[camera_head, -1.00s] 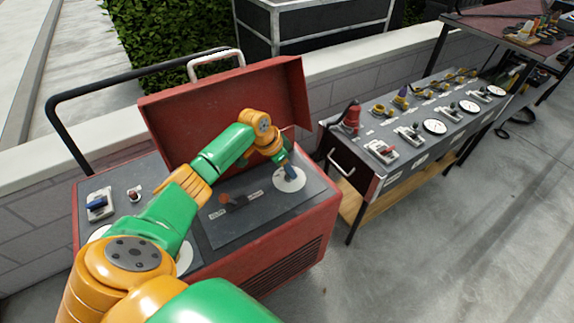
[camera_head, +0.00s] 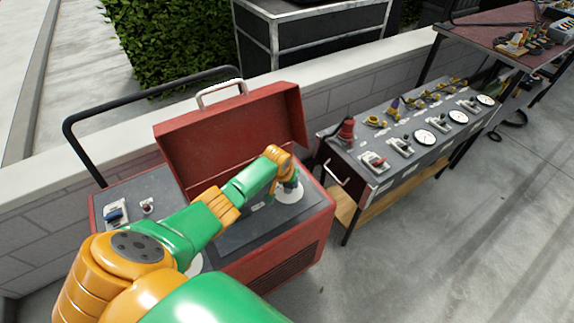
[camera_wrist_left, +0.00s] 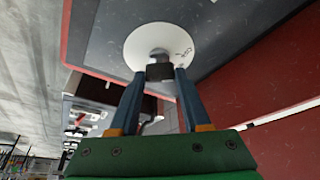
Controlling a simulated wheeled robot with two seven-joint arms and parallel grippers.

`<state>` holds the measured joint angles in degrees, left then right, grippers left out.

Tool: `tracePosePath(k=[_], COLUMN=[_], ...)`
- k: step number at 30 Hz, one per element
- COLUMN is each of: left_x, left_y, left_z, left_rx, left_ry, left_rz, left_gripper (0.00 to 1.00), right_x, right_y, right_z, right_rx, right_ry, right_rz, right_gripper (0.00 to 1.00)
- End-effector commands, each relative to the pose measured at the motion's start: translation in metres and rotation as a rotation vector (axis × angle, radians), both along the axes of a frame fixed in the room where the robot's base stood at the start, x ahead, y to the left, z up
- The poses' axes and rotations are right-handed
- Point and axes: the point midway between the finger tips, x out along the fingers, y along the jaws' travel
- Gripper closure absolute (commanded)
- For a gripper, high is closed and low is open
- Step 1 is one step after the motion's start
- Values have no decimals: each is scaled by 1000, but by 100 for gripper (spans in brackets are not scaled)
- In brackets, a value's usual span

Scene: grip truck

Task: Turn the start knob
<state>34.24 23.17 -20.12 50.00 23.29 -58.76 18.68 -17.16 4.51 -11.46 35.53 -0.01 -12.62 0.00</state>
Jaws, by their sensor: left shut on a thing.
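The start knob (camera_wrist_left: 160,70) is a small dark block with a grey stem, in the middle of a round white dial plate (camera_wrist_left: 140,42). In the head view the dial plate (camera_head: 291,194) lies at the right end of the grey control panel of a red machine. My left gripper (camera_wrist_left: 159,73) is shut on the knob, one blue finger on each side of it. In the head view the left gripper (camera_head: 292,184) is over the dial, and the wrist hides most of the knob. The knob's exact angle is hard to tell. My right gripper is not in view.
The machine's red lid (camera_head: 232,135) stands open behind the panel. A blue switch (camera_head: 114,215) and a small red knob (camera_head: 147,206) are at the panel's left.

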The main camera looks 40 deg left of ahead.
Motion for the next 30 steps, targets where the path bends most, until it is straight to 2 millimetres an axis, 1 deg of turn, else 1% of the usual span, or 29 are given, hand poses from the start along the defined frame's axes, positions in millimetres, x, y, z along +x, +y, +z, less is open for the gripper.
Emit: tracePosePath(k=[8, 21, 22, 23, 24, 25, 30], left_x=[0, 0, 0, 0, 0, 0, 0], left_y=[-1, -1, -1, -1, -1, -1, 0], left_z=[0, 0, 0, 0, 0, 0, 0], left_rx=[0, -1, -1, -1, -1, -1, 0], left_ry=[-1, 0, 0, 0, 0, 0, 0], left_rz=[64, 72, 72, 72, 72, 72, 71], left_gripper=[100, 100, 47, 39, 28, 22, 22], right_x=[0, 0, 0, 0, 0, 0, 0], right_y=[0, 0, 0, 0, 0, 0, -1], right_z=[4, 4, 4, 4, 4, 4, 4], right_rx=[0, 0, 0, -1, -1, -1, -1], right_ry=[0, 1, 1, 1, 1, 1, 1], right_rz=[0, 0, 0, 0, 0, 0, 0], right_gripper=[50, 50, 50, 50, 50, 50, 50])
